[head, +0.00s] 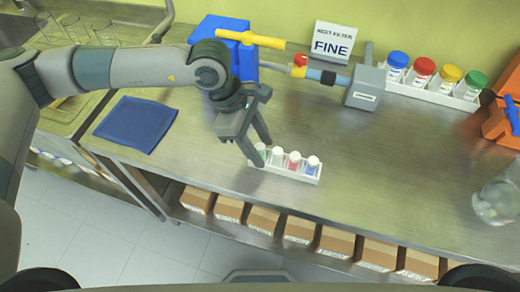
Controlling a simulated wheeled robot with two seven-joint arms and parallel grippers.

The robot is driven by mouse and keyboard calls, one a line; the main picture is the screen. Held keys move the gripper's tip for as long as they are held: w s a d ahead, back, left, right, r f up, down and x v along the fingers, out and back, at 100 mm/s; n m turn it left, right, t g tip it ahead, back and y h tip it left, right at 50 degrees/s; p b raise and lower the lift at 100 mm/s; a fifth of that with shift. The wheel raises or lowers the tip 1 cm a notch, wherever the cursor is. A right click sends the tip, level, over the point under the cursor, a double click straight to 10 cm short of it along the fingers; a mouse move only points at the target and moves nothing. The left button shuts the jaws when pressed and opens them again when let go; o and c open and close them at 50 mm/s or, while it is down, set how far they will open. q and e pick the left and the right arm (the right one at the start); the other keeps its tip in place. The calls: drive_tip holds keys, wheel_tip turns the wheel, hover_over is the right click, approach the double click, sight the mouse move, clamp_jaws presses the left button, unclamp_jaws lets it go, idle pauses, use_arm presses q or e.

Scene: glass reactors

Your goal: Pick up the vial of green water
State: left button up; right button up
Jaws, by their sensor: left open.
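A small white rack (300,177) near the front edge of the bench holds a short row of white-capped vials. The vial with a greenish tint (261,149) is at the left end, partly hidden by my gripper. To its right stand a pale vial (277,156), a red vial (294,161) and a blue vial (312,166). My left gripper (263,153) is open and reaches down at the rack's left end, its fingers about the green vial. I cannot tell whether they touch it. My right gripper is not in view.
A blue cloth (136,124) lies to the left. Behind stand a "FINE" sign (331,45), a grey box with a pipe (366,88) and a rack of colour-capped jars (423,72). A glass vessel (497,197) is at the right. The bench's middle right is clear.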

sight(260, 146)
use_arm(q)
clamp_jaws()
drive_tip(key=shift+r, duration=0.15)
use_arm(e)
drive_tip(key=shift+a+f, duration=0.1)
